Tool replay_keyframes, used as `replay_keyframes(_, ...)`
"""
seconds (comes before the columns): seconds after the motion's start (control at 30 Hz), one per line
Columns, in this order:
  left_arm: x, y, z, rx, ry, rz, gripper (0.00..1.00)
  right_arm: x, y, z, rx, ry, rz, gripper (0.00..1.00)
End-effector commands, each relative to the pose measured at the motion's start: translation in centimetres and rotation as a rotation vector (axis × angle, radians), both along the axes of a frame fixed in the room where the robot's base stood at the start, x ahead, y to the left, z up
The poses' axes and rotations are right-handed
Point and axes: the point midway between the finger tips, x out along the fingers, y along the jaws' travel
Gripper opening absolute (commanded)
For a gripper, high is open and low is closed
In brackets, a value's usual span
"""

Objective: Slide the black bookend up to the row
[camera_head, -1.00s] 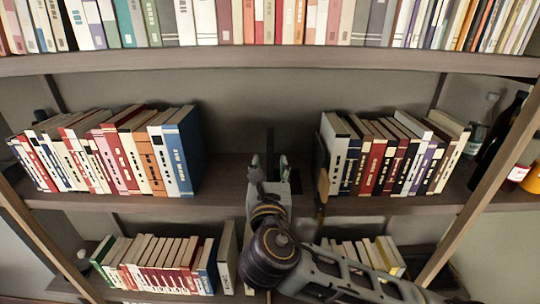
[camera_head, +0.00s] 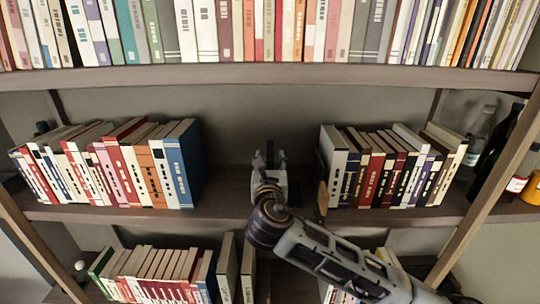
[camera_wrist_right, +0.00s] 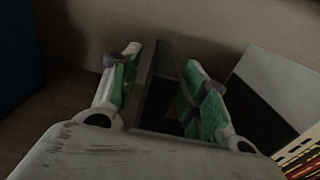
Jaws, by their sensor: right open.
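The black bookend (camera_head: 270,151) stands upright on the middle shelf, in the gap between two rows of books. It is mostly hidden by my right gripper in the head view. My right gripper (camera_head: 270,160) is open, with one finger on each side of the bookend's upright plate. In the right wrist view the dark plate (camera_wrist_right: 158,85) stands between the green-padded fingers of my gripper (camera_wrist_right: 163,90), with a gap at the right finger. The left row of books (camera_head: 125,165) and the right row (camera_head: 390,165) both stand apart from the bookend. My left gripper is not in view.
A thin brown upright piece (camera_head: 322,197) is at the left end of the right row. Dark bottles (camera_head: 497,150) stand at the far right. Full book rows fill the shelf above (camera_head: 250,35).

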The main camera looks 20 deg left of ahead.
Motion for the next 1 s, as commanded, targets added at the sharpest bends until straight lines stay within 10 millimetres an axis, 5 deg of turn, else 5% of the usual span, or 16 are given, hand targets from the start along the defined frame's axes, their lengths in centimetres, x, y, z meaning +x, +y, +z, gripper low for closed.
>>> replay_keyframes(0.4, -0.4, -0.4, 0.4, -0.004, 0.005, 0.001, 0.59, 3.2, 0.9, 0.0, 0.0, 0.001, 0.0, 0.45)
replay_keyframes(0.83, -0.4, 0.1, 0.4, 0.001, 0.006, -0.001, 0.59, 3.6, 1.1, 0.0, 0.001, 0.001, 0.0, 0.45)
replay_keyframes(1.0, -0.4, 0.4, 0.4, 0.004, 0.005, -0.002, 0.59, 3.6, 1.0, 0.0, 0.0, 0.001, 0.0, 0.25)
